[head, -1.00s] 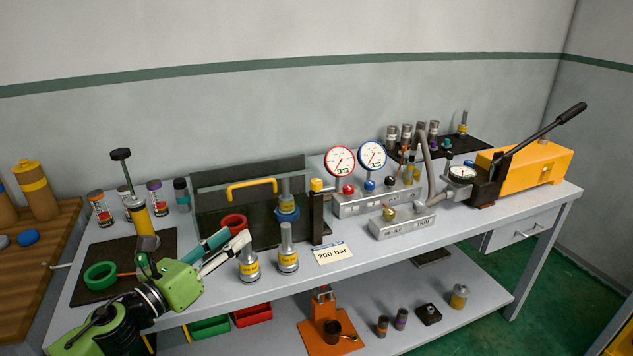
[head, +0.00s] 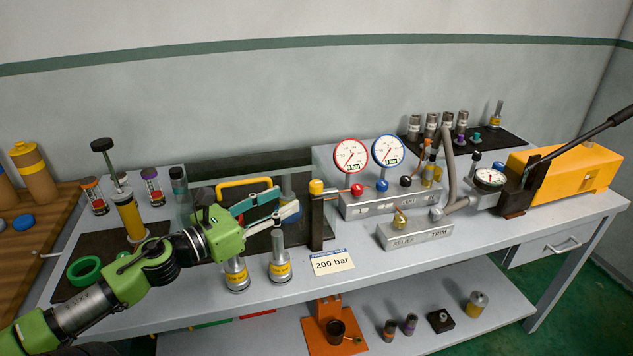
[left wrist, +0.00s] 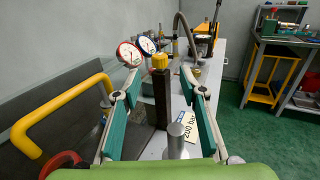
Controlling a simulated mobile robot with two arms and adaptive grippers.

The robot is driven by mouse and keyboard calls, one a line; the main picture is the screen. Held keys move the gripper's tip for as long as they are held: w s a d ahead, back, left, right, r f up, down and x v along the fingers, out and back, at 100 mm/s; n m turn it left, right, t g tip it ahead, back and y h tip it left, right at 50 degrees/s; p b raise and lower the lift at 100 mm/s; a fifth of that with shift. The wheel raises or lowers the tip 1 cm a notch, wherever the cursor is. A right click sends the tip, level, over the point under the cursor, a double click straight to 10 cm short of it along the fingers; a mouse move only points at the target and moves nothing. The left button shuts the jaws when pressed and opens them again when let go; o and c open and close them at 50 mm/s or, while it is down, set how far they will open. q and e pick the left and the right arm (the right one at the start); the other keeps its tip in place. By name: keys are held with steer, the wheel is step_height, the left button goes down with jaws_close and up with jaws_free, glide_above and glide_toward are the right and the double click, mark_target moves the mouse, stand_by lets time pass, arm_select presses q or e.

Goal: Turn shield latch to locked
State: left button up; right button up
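The latch shows as a dark upright post (head: 316,222) with a yellow knob (head: 316,187) on top, at the right end of the dark shield (head: 262,241) with its yellow handle (head: 243,183). My left gripper (head: 285,200) is just left of the post, in front of the shield, its fingers pointing right. In the left wrist view it is open (left wrist: 158,72) and empty, with the yellow knob (left wrist: 160,61) framed between the fingertips and a little beyond them. I see no contact. The latch's lock state is not clear. My right gripper is not in view.
Two metal fittings with yellow bands (head: 237,275) (head: 280,262) stand below the gripper. A "200 bar" card (head: 332,261) lies in front of the post. Two gauges (head: 351,155) (head: 388,151) and a valve block (head: 415,234) stand to the right.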

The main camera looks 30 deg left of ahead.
mark_target(311, 186)
arm_select(q)
steer(key=x, duration=0.8)
steer(key=shift+p+x, duration=0.45)
steer(key=shift+x, duration=0.35)
steer(key=shift+w+d, duration=0.1)
steer(key=shift+w, duration=0.5)
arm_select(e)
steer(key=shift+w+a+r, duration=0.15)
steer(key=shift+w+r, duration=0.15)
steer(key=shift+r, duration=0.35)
arm_select(q)
steer(key=shift+f, duration=0.1)
jaws_close()
